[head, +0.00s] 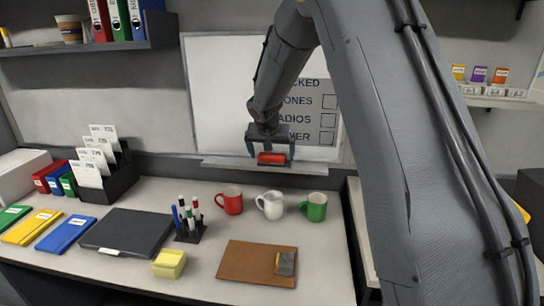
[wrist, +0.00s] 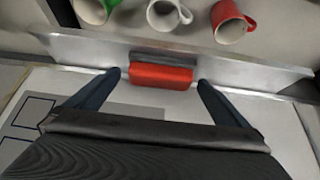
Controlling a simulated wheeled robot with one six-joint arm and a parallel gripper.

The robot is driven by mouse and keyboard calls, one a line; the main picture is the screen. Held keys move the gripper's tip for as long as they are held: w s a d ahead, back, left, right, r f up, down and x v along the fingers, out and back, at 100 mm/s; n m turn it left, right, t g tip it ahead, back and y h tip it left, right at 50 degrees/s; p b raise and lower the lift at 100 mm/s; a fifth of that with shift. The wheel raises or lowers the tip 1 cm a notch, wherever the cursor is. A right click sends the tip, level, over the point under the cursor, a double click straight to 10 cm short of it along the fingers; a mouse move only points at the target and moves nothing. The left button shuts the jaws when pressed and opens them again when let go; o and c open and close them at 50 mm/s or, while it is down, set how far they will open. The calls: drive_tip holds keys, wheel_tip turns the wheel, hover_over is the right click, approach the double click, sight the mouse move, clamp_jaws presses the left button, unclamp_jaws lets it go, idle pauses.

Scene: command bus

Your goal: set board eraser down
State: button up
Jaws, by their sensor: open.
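The board eraser (head: 271,158) is a red block with a dark grey side. It sits at the ledge (head: 230,163) along the bottom of the whiteboard (head: 215,90). In the wrist view the eraser (wrist: 162,75) lies along the metal ledge (wrist: 240,68), its grey side toward the mugs. My gripper (head: 271,156) is open around the eraser. In the wrist view, my gripper (wrist: 159,78) has one finger on each side of the eraser, with a visible gap at both ends.
Red (head: 229,201), white (head: 270,205) and green (head: 314,207) mugs stand on the desk below the ledge. A marker holder (head: 189,232) stands left of them. A brown clipboard (head: 240,265) lies in front. A shelf (head: 90,47) with binders is at upper left.

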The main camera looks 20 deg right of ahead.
drive_tip(key=b+v, duration=0.2)
drive_tip(key=v, duration=0.9)
drive_tip(key=s+f+n+g, duration=0.1)
drive_tip(key=s+f, duration=0.4)
drive_tip(key=s, duration=0.6)
drive_tip(key=s+f+n+g+y, duration=0.1)
drive_tip(key=s+f, duration=0.4)
drive_tip(key=s, duration=0.6)
drive_tip(key=s+f+n+g+y, duration=0.1)
drive_tip(key=s+f, duration=0.4)
drive_tip(key=s, duration=0.6)
drive_tip(key=shift+s+a+f+n+g, duration=0.25)
drive_tip(key=shift+s+n+g, duration=0.15)
drive_tip(key=shift+n+g, duration=0.5)
drive_tip(key=shift+c, duration=0.4)
